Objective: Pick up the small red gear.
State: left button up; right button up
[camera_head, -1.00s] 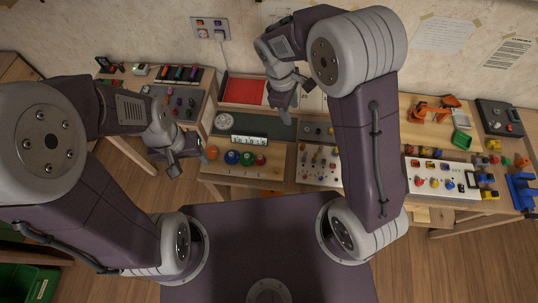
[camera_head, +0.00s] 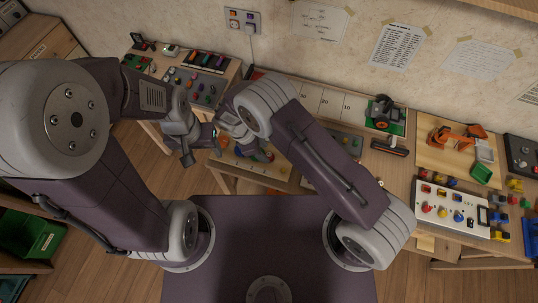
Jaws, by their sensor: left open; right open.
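I cannot single out the small red gear; my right arm covers much of the middle bench, where a few coloured round parts partly show on a wooden board (camera_head: 230,162). My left gripper (camera_head: 187,157) is open and empty at the left front of that bench. My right gripper (camera_head: 226,134) is close to its right, over the board, pointing down and left; its fingertips are hard to make out. It is open, and I see nothing held in it.
A side bench with a panel of coloured knobs (camera_head: 190,84) stands at the back left.

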aim_at(269, 154)
jog(key=x, duration=0.4)
jog(key=shift+w+d+r, duration=0.1)
jog(key=shift+w, duration=0.2)
grip_shut()
jog(key=shift+s+r, duration=0.1)
